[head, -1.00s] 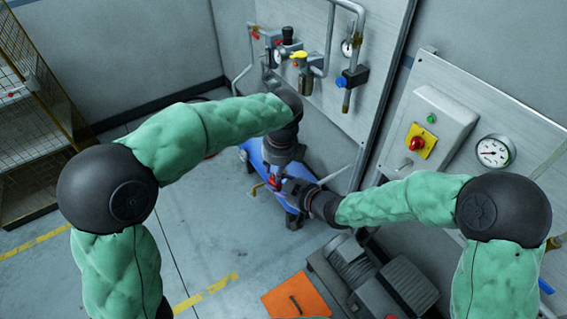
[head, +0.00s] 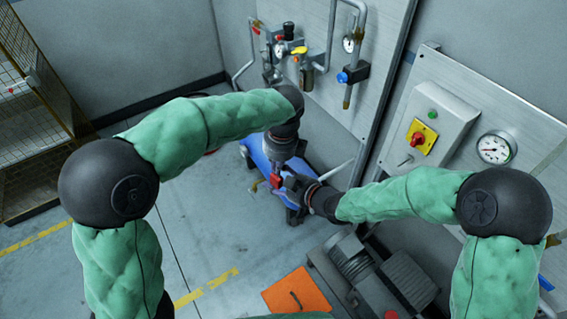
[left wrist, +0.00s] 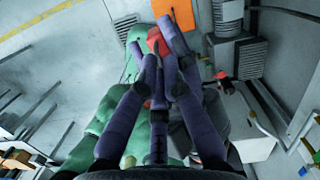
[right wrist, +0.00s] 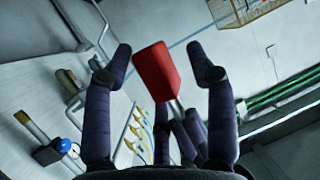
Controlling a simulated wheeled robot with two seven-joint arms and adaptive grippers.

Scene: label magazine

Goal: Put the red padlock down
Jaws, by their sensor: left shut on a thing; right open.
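The red padlock (head: 276,181) is in the air between my two grippers, over the blue tank, in the head view. My left gripper (head: 279,169) comes from above and is shut on it. In the left wrist view the padlock's red body (left wrist: 156,41) shows at the closed fingertips (left wrist: 163,55). My right gripper (head: 288,183) is open beside it. In the right wrist view the red body (right wrist: 157,70) lies between the spread fingers (right wrist: 165,62), with visible gaps, and its metal shackle points toward the left gripper's fingers.
An orange plate (head: 297,293) and dark machinery (head: 358,265) lie at the front. A grey box with a red knob (head: 418,135) and piping are on the wall.

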